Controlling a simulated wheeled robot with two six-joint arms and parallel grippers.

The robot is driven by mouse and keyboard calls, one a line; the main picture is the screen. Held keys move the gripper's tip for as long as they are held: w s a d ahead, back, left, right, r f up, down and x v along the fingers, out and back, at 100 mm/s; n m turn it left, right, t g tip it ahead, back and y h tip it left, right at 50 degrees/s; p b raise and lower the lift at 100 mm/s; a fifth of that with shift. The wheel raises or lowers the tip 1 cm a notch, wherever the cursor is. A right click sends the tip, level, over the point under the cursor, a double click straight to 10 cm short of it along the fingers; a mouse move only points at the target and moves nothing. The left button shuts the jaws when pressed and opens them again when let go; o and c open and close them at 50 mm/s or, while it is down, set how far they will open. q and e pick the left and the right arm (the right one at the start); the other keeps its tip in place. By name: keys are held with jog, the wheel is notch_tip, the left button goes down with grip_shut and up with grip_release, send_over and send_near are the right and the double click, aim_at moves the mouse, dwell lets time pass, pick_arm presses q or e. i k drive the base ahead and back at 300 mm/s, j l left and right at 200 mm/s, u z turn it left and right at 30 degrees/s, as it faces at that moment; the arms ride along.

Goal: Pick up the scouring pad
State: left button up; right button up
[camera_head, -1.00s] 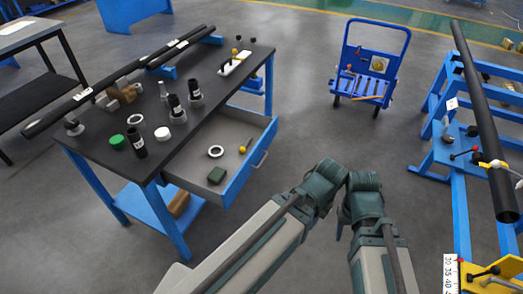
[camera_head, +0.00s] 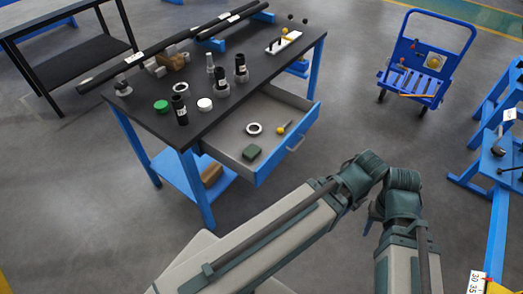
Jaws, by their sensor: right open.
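The scouring pad appears to be the dark green block (camera_head: 251,152) lying in the open drawer (camera_head: 233,165) of the black-topped workbench, near the drawer's front left. It lies flat, apart from the ring in the drawer. My right gripper (camera_head: 371,217) shows only as a small dark part beside the folded arm links, right of the drawer and well apart from the pad. It is open, with nothing seen in it; most of it is hidden. My left gripper is not in view.
The drawer also holds a white-rimmed ring (camera_head: 254,128) and a yellow-ended tool (camera_head: 284,127). The bench top (camera_head: 215,120) carries bottles, rings, a green lid and long black tubes. A blue cart (camera_head: 425,60) stands at the back right. Floor right of the drawer is clear.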

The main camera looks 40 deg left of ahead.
aim_at(253, 151)
jog(key=u, duration=2)
